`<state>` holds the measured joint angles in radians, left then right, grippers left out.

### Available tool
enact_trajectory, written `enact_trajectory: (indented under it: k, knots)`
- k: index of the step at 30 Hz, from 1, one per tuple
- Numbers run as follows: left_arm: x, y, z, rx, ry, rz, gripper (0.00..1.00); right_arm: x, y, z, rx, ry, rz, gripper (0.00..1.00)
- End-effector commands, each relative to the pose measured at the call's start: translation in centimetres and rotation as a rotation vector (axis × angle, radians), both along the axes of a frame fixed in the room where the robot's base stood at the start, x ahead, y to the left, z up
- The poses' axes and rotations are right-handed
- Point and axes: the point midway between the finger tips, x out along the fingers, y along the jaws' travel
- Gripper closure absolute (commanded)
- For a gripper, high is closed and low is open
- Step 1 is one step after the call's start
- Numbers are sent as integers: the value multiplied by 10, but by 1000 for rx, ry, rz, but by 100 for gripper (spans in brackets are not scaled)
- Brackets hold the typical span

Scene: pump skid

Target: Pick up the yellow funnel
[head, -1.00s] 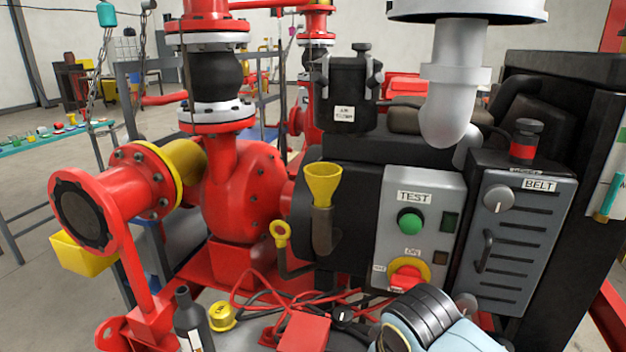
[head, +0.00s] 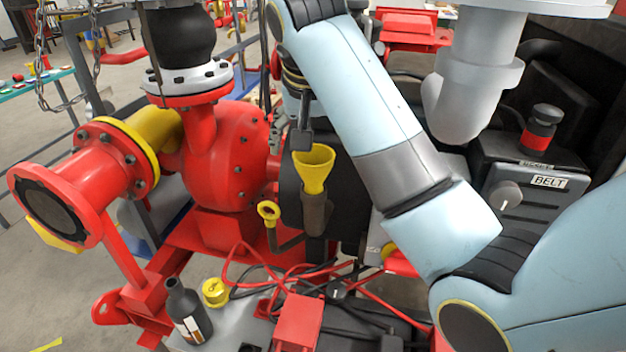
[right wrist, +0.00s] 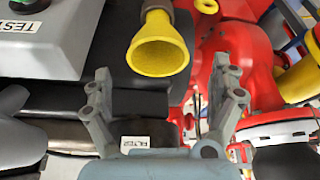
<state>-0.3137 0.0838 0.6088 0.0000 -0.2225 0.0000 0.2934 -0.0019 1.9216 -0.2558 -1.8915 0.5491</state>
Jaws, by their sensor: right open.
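The yellow funnel (head: 314,170) stands upright, wide mouth up, with its spout in a dark filler neck (head: 315,215) on the black engine. It also shows in the right wrist view (right wrist: 158,52), with its mouth towards the camera. My right gripper (right wrist: 163,92) is open and empty, its two fingers spread below the funnel's rim in that view. In the head view my right arm reaches over from the right, and the gripper (head: 300,138) hangs just above and behind the funnel. No contact is clear. My left gripper is not in view.
A yellow dipstick ring (head: 268,212) stands just left of the filler neck. A red pump (head: 225,165) is at left, and a grey pipe (head: 470,75) at right.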

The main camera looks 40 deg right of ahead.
Motion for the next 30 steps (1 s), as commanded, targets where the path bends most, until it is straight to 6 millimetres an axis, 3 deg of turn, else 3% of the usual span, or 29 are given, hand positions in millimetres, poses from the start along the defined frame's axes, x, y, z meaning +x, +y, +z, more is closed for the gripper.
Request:
enact_trajectory:
  k: [4, 12, 21, 30]
  knots:
    - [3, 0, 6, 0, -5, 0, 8, 3, -4, -10, 0, 4, 1, 7]
    - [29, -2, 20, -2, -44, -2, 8, 15, -16, -46, 0, 2, 1, 7]
    - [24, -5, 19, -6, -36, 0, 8, 17, -16, -51, 0, 0, 1, 8]
    - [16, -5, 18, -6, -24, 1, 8, 17, -16, -51, 1, -1, 2, 48]
